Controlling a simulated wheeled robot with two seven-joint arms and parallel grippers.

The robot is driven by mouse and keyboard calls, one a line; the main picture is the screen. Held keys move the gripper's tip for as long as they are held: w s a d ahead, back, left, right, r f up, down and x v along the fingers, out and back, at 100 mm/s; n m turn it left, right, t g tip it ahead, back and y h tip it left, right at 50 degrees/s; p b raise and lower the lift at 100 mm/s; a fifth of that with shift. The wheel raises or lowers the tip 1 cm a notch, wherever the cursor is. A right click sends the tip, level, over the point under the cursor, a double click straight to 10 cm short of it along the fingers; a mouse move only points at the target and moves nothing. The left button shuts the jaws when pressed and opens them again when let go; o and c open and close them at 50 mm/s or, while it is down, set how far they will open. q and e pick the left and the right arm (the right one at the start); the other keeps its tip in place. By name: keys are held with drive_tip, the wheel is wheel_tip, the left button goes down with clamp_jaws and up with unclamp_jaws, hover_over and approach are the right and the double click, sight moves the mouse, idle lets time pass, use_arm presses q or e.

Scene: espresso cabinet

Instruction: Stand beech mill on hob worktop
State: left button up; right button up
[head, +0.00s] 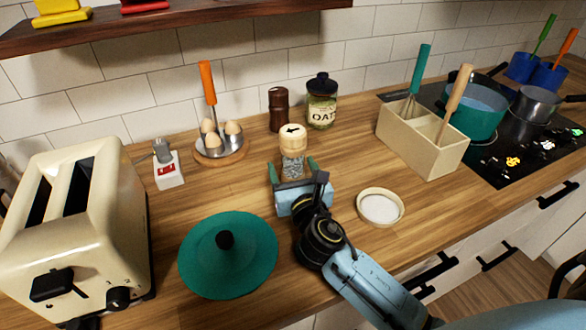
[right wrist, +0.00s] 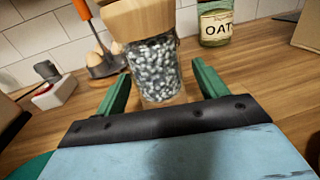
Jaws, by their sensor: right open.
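The beech mill (head: 292,141) has a pale wooden top with a dark mark and a clear lower body with dark and light grains. It stands upright on the wooden worktop (head: 330,200). My right gripper (head: 291,166) is open, its green fingers on either side of the mill's lower body. In the right wrist view the mill (right wrist: 155,70) stands between and just beyond the open fingers (right wrist: 160,92), with gaps at both sides. My left gripper is not in view.
A dark brown mill (head: 279,110) and an oats jar (head: 322,102) stand behind. An egg holder (head: 220,150) is left, a utensil box (head: 423,140) right. A green lid (head: 228,255) and white dish (head: 381,207) lie in front. The black hob (head: 510,150) holds pots.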

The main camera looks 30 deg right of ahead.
drive_tip(key=shift+r, duration=0.2)
drive_tip(key=v, duration=1.2)
